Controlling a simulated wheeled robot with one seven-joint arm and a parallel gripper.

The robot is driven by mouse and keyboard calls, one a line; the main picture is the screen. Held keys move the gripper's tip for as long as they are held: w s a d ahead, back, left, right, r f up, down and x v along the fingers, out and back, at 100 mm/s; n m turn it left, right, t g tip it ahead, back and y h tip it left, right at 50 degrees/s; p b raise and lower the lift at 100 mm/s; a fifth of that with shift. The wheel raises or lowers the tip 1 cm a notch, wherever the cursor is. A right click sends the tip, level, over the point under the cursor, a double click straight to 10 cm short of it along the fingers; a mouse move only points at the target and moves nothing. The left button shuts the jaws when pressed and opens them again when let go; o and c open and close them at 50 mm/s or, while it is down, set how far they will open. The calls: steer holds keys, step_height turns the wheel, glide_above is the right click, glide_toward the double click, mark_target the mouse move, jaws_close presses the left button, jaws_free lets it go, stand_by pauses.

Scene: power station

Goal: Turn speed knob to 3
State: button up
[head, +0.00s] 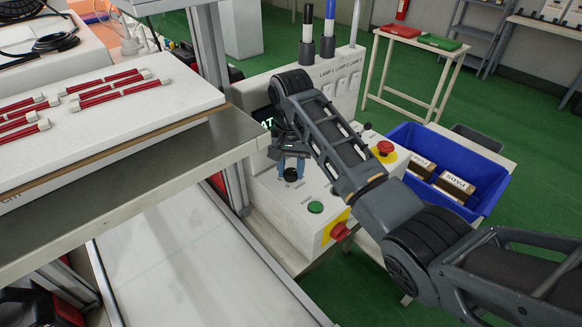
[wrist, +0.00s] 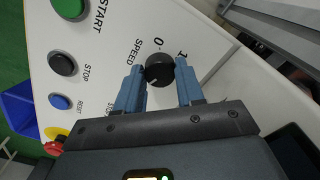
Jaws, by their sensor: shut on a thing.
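The black speed knob (wrist: 159,68) sits on the white control panel (wrist: 112,40), beside the printed word SPEED. The digits 0 and 1 show near its rim; other scale digits are hidden by my gripper. A small light mark shows on the knob's lower left, pointing away from the 0. My gripper (wrist: 160,84) has one blue finger on each side of the knob and is shut on it. In the head view my gripper (head: 290,166) reaches down to the panel, with the dark knob (head: 291,175) between its fingertips.
The green START button (wrist: 68,8), black STOP button (wrist: 63,63) and blue RESET button (wrist: 60,101) lie to the left. A blue crate (head: 484,206) stands at right. A grey shelf (head: 100,206) borders the left.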

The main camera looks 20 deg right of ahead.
mark_target(291, 171)
steer(key=n, duration=0.5)
steer(key=shift+n, duration=2.4)
steer(key=o, duration=1)
steer(key=shift+o, duration=0.2)
steer(key=shift+r, duration=0.1)
step_height(291, 171, up, 7)
steer(key=shift+w+f, duration=0.1)
steer(key=shift+f, duration=0.05)
steer(key=shift+r, duration=0.45)
